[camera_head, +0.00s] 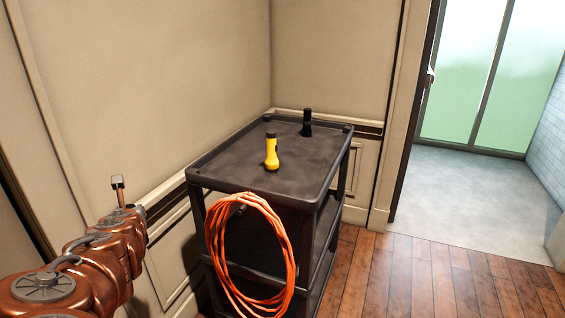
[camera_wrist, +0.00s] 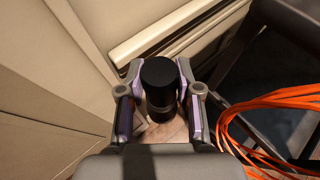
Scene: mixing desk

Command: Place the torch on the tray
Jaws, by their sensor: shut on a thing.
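My gripper (camera_wrist: 159,72) is shut on a black cylinder (camera_wrist: 159,88), which stands between its two fingers in the wrist view. It looks like a torch, but its lower part is hidden. A yellow torch (camera_head: 271,155) with a dark top stands upright on the tray-like top of a black cart (camera_head: 225,166) in the head view. My gripper is to the left of the cart and apart from it; the head view does not show its fingers or the held cylinder clearly.
A black upright object (camera_head: 307,124) stands at the cart's far side. An orange cable coil (camera_head: 213,240) hangs on the cart's near side and also shows in the wrist view (camera_wrist: 275,100). Panelled wall (camera_head: 150,80) borders the cart. The cart top has free room around the torch.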

